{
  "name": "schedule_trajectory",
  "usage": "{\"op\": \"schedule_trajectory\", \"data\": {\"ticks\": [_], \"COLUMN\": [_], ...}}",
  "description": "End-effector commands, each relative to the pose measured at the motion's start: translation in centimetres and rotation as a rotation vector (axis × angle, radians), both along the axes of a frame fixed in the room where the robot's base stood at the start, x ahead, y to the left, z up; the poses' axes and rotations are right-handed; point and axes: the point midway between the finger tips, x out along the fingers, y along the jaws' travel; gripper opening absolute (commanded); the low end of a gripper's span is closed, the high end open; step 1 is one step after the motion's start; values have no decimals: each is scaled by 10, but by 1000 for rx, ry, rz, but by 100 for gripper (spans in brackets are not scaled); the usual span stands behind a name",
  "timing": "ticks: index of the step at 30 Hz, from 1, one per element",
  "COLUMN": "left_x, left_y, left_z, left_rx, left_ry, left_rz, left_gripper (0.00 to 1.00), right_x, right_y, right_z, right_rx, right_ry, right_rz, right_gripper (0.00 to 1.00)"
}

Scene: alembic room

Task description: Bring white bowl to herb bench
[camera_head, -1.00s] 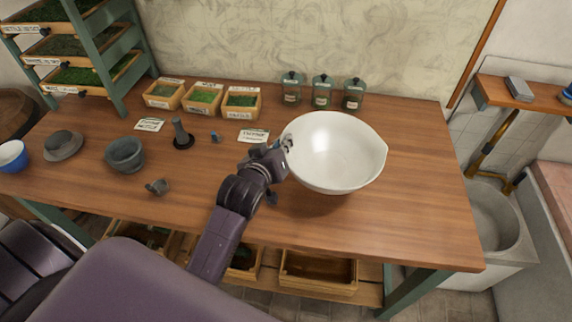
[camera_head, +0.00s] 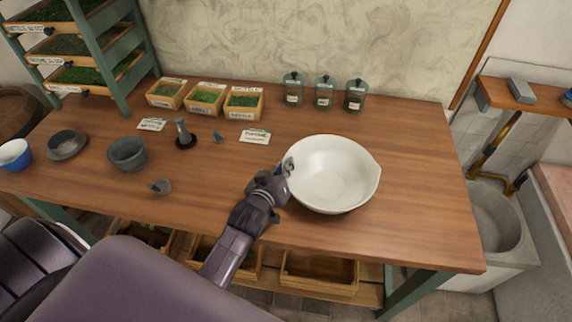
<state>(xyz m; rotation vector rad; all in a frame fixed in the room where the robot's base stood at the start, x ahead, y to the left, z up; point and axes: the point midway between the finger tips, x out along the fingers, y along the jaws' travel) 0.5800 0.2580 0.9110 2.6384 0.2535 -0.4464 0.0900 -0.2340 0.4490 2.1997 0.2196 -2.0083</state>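The white bowl (camera_head: 335,180) is upright over the right half of the wooden herb bench (camera_head: 415,160), low and apparently resting on the top or just above it. My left gripper (camera_head: 287,168) is at the bowl's left rim, with its fingertips closed about the rim. The far finger is partly hidden by the hand and the rim. My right gripper is out of the view.
Three glass jars (camera_head: 325,92) stand behind the bowl. Three herb boxes (camera_head: 205,98), labels, a pestle (camera_head: 184,134), a grey mortar (camera_head: 127,154) and a blue bowl (camera_head: 14,155) stand to the left. The bench's right end is clear.

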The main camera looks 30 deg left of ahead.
Motion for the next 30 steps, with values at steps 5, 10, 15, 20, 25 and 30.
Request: {"op": "schedule_trajectory", "data": {"ticks": [5,10,15,20,25,30], "left_x": [-1,0,-4,-20,-49,-79], "left_y": [0,0,-1,-3,-6,-9], "left_z": [-1,-1,0,5,16,27], "left_rx": [0,0,0,0,-1,0], "left_ry": [3,2,2,2,2,4], "left_rz": [-1,-1,-1,-1,0,0], "left_gripper": [25,25,25,25,25,25], "right_x": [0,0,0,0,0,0], "right_y": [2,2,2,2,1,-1], "right_z": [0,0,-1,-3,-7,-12], "right_rx": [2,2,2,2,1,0], "right_ry": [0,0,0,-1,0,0], "right_rz": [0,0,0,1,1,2], "right_gripper": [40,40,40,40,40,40]}}
